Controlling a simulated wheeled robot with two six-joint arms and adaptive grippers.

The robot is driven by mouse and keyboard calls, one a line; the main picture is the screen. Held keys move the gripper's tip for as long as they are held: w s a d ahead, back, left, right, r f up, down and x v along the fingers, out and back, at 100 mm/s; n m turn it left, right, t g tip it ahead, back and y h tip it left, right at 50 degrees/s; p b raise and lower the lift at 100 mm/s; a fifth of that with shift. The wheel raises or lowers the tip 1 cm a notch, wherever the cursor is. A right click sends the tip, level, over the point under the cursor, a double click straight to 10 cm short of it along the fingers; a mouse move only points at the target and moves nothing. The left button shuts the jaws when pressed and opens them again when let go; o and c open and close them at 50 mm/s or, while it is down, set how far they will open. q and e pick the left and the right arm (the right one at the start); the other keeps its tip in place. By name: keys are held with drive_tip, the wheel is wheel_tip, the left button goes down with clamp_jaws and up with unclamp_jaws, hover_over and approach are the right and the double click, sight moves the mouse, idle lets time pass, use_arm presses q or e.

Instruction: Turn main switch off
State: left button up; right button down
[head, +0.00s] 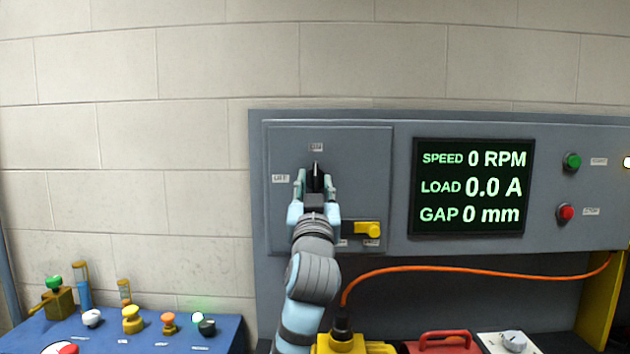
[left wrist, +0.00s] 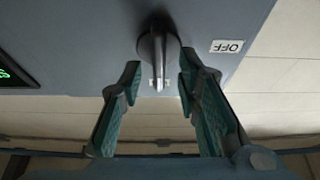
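The main switch is a black rotary knob with a narrow grip (head: 316,170) on the grey cabinet door. Its grip stands upright, in line with a small label (head: 316,147) above it that is too small to read surely. An OFF label (head: 280,178) is to its left. My left gripper (head: 315,188) is at the knob, with one finger on each side. In the left wrist view the knob (left wrist: 157,47) lies between the spread teal fingers of the gripper (left wrist: 160,78), and the OFF label (left wrist: 227,46) shows beside it. Whether a finger touches the knob is unclear. My right gripper is out of view.
A yellow lever (head: 367,229) is low on the same door, close to my left wrist. A display (head: 472,187) reads 0 RPM, 0.0 A, 0 mm. Green (head: 572,161) and red (head: 565,212) buttons are at right. An orange cable (head: 470,269) runs below. A blue bench (head: 60,334) holds several knobs.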

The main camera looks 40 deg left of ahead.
use_arm(q)
drive_tip(key=shift+w+a+r, duration=0.2)
drive_tip(key=shift+w+a, duration=0.05)
drive_tip(key=shift+w, duration=0.2)
clamp_jaws()
drive_tip(key=shift+y, duration=0.3)
